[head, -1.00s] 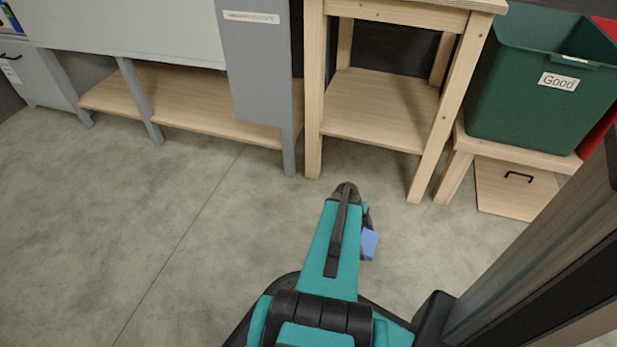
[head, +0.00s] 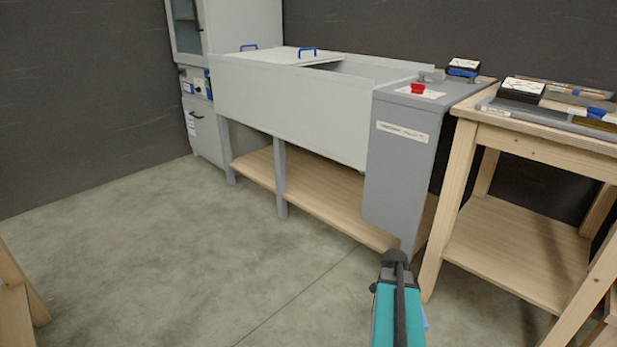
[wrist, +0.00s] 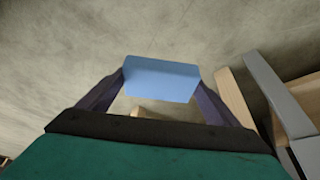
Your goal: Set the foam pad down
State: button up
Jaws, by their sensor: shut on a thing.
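The foam pad (wrist: 162,78) is a light blue block. In the wrist view it sits between the two dark fingers of my gripper (wrist: 160,88), which are shut on its left and right ends. The concrete floor shows behind it. In the head view only a small blue edge of the pad (head: 426,318) shows beside my teal arm at the bottom. The fingertips are hidden there behind the arm.
A grey machine (head: 400,180) with a red knob stands ahead, with a wooden lower shelf (head: 315,190). A wooden table (head: 560,140) at right holds a tray of tools (head: 550,108). A wooden leg (head: 18,290) stands at lower left. Open floor (head: 150,240) lies left of centre.

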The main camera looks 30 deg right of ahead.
jog(key=w+a+r+n+t, duration=0.5)
jog(key=w+a+r+n, duration=0.8)
jog(key=w+a+r, duration=0.95)
jog(key=w+a+r+n+y, duration=0.1)
jog(key=w+a+r+n, duration=0.1)
jog(key=a+r, duration=0.3)
jog(key=w+a+r+n+t+y, duration=0.1)
jog(key=a+r+n, duration=0.4)
jog(key=a, duration=0.6)
jog(key=w+a+r+n+y, duration=0.2)
jog(key=w+a+r+n, duration=0.1)
jog(key=a, duration=0.6)
notch_tip(320, 180, up, 3)
jog(key=shift+f+n+t, duration=0.15)
jog(key=shift+n+t, duration=0.25)
jog(key=shift+n, duration=0.2)
